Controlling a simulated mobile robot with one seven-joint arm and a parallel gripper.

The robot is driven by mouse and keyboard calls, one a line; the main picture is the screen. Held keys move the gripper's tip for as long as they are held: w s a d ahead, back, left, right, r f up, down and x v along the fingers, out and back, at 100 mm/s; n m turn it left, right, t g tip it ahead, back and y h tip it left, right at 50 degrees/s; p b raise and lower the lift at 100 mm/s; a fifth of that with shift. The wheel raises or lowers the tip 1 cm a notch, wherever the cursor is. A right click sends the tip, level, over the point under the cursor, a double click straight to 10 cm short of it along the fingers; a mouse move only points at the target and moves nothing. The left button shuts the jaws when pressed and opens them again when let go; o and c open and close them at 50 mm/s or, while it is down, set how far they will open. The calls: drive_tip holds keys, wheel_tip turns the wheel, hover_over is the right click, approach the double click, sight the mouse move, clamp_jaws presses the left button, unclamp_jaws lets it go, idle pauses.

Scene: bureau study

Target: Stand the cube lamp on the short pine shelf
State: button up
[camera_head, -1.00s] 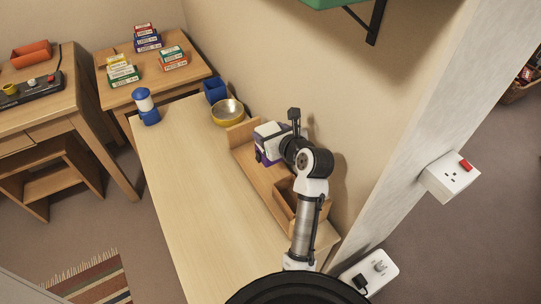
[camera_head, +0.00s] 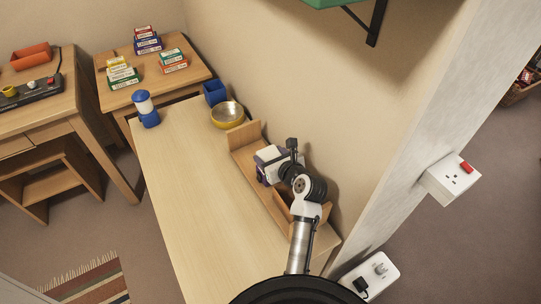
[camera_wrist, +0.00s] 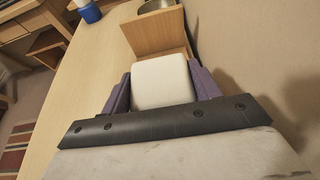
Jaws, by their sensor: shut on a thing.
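The cube lamp (camera_wrist: 162,82) is a white block with rounded edges. In the wrist view it sits between the two purple fingers of my gripper (camera_wrist: 163,90), which is shut on it. In the head view my gripper (camera_head: 267,163) is over the middle of the short pine shelf (camera_head: 243,154), a low board with an upright end panel (camera_wrist: 157,34) along the wall. The end panel stands beyond the lamp in the wrist view. The lamp's underside is hidden, so I cannot tell whether it touches the board.
A yellow-rimmed bowl (camera_head: 228,114), a blue cup (camera_head: 215,92) and a blue-and-white lantern (camera_head: 146,110) stand at the desk's far end. The wall is close on the right. A wooden box-like part (camera_head: 283,207) is at the shelf's near end. The desk's left side (camera_head: 195,190) is clear.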

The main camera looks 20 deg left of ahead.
drive_tip(key=o, duration=1.4)
drive_tip(key=shift+f, duration=0.1)
drive_tip(key=shift+o, duration=0.2)
drive_tip(key=shift+r, duration=0.2)
drive_tip(key=v, duration=1.2)
drive_tip(key=shift+b, duration=0.35)
